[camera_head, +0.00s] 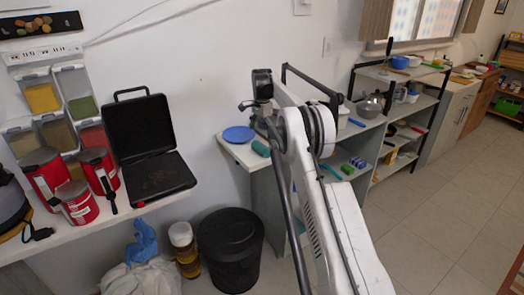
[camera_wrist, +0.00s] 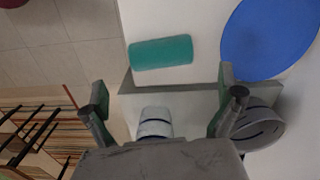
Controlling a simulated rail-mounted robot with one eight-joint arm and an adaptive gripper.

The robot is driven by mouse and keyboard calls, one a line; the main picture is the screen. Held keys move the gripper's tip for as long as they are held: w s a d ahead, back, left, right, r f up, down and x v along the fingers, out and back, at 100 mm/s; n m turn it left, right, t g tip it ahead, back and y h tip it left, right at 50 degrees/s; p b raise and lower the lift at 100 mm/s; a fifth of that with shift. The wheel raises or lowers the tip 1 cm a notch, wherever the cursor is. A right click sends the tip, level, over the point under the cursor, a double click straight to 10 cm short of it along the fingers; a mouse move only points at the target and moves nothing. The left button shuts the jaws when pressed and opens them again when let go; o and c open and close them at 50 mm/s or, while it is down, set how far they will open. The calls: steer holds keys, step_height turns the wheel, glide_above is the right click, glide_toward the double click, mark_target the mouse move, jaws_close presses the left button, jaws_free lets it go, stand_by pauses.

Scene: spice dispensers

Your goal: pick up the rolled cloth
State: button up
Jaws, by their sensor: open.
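The rolled cloth is a short teal roll (camera_wrist: 161,53) lying on a white surface, just beyond my fingertips in the wrist view. In the head view the teal roll (camera_head: 261,148) lies near the end of the white table, beside a round blue plate (camera_head: 238,134). The plate (camera_wrist: 268,40) is to the right of the roll in the wrist view. My gripper (camera_wrist: 161,98) is open, its two fingers wide apart with nothing between them. The roll is apart from both fingers. In the head view my arm partly hides the table around the roll.
A black bin (camera_head: 230,247) stands on the floor left of the table. An open black grill (camera_head: 153,150) and red canisters (camera_head: 78,202) stand on the left counter. Shelves (camera_head: 400,108) stand behind.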

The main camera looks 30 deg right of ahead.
mark_target(262, 144)
steer(key=shift+w+a+f, duration=0.1)
steer(key=shift+f, duration=3.75)
steer(key=c, duration=1.2)
